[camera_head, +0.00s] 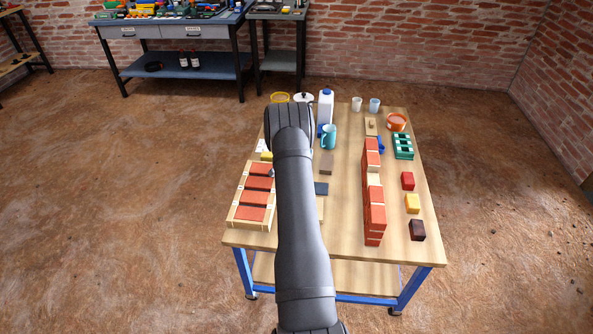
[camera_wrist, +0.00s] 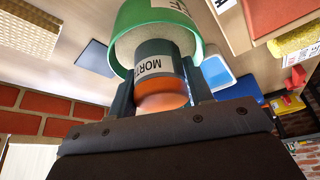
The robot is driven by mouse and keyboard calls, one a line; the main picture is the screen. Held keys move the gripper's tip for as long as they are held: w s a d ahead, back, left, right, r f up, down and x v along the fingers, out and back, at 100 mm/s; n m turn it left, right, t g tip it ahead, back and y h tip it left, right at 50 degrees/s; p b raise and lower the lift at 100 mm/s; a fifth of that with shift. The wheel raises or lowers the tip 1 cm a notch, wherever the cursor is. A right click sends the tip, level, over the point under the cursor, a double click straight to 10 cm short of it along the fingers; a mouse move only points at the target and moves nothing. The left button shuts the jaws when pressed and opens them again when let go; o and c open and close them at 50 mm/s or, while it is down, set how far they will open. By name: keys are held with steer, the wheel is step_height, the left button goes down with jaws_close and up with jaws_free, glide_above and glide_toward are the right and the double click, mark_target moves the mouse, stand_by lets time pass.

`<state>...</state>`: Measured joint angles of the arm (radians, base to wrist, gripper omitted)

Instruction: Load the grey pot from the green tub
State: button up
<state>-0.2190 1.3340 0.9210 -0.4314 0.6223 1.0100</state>
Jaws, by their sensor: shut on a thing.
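In the wrist view, my gripper (camera_wrist: 158,78) has a finger on each side of a dark grey pot (camera_wrist: 155,48) and is shut on it. The pot has a white label reading "MORT", the rest cut off, and an orange part at its near end. The green tub (camera_wrist: 146,14), with a pale grey inside and a white label, is just beyond the pot. The pot's far end overlaps the tub's opening; I cannot tell whether they touch. In the head view, my arm hides the gripper, pot and green tub.
A red brick wall (camera_head: 374,215) stands on the table (camera_head: 340,225) right of my arm. A wooden tray (camera_head: 235,216) of bricks lies left. A teal mug (camera_head: 329,138), white bottle (camera_head: 326,108), orange tub (camera_head: 397,123) and green rack (camera_head: 403,147) stand farther back. Coloured blocks line the right edge.

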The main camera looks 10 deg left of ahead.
steer(key=shift+f, duration=0.55)
stand_by(1.5)
steer(key=shift+r, duration=3.55)
